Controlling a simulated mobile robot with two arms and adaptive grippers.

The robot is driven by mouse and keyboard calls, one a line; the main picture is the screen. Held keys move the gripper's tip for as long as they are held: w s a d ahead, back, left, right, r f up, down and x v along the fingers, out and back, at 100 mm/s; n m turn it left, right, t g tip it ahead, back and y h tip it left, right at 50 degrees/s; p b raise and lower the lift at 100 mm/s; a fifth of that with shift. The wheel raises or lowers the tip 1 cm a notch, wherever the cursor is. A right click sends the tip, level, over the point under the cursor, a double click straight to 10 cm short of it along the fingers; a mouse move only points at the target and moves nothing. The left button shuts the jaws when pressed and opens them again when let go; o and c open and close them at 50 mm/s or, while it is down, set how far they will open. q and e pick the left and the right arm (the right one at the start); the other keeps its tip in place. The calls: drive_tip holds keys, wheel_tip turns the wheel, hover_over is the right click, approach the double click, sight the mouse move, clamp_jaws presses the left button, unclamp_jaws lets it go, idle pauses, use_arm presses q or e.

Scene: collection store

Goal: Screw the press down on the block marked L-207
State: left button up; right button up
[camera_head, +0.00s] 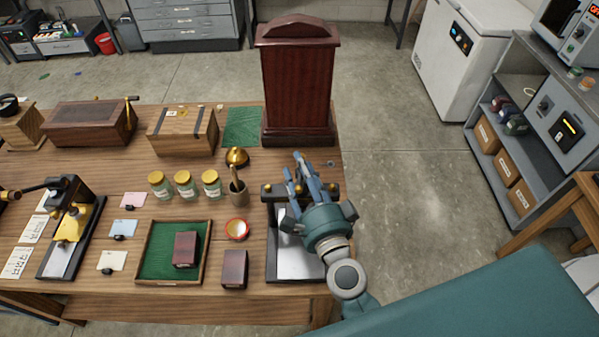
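A small screw press with a dark frame, a crossbar with brass knobs and a pale bed (293,262) stands at the table's right front. My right gripper (308,178) is over the press, its blue fingers at the crossbar, and hides the middle of it. I cannot tell whether the fingers touch or grip the bar. A dark red block (234,268) sits on the table left of the press. Another dark red block (186,249) sits in a green-lined tray (148,281). No L-207 mark is readable, and any block under the press is hidden. My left gripper is out of view.
A tall dark red wooden case (298,85) stands behind the press. A red-and-white bowl (237,229), a pestle cup (238,193) and several yellow-lidded jars (185,184) stand to its left. A black-and-yellow lever press (73,228) stands at far left.

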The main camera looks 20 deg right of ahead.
idle(0.3)
drive_tip(key=shift+s+f, duration=0.2)
drive_tip(key=shift+s, duration=0.4)
drive_tip(key=s, duration=1.1)
drive_tip(key=shift+r, duration=0.15)
drive_tip(key=shift+w+d, duration=0.1)
drive_tip(key=shift+c, duration=0.3)
